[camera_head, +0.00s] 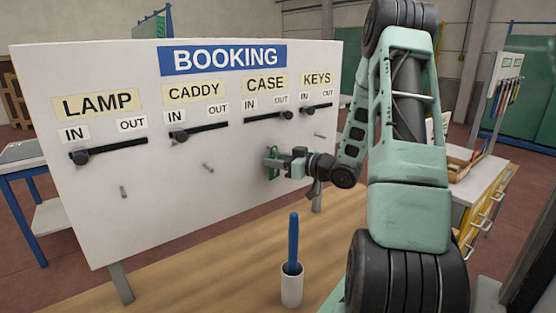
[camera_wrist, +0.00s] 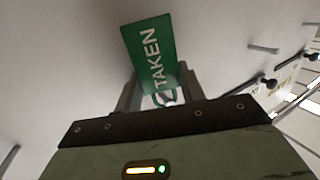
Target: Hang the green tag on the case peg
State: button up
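The green tag (camera_wrist: 152,50) reads TAKEN and shows in the wrist view just past my fingertips. A green loop (camera_wrist: 166,97) at its near end lies in the gap between my two fingers. My gripper (camera_wrist: 160,88) has its fingers apart, one on each side of the loop. I cannot tell whether they press on it. In the head view my gripper (camera_head: 275,162) and the tag (camera_head: 270,171) are close against the board below the CASE label (camera_head: 265,84). The case peg is hidden there, so I cannot tell whether the loop is around it.
The white booking board (camera_head: 165,225) carries bare pegs under LAMP (camera_head: 124,192), CADDY (camera_head: 208,167) and KEYS (camera_head: 319,135). Sliders with dark knobs run above them. A white cup (camera_head: 291,288) with a blue stick stands on the wooden table (camera_head: 215,285) in front.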

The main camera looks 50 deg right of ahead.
jog(key=shift+o, duration=0.2)
jog(key=shift+w, duration=0.3)
jog(key=shift+s+d+f, duration=0.1)
jog(key=shift+s, duration=0.1)
jog(key=shift+o, duration=0.4)
jog(key=s+d+b, duration=0.1)
jog(key=s+b, duration=0.2)
jog(key=s, duration=0.5)
jog(key=s+d+r+b, duration=0.1)
jog(key=s+d+b, duration=0.1)
jog(key=s, duration=0.6)
jog(key=shift+s+b, duration=0.2)
jog(key=shift+b, duration=0.3)
jog(key=shift+s+r, duration=0.2)
jog(key=shift+s, duration=0.25)
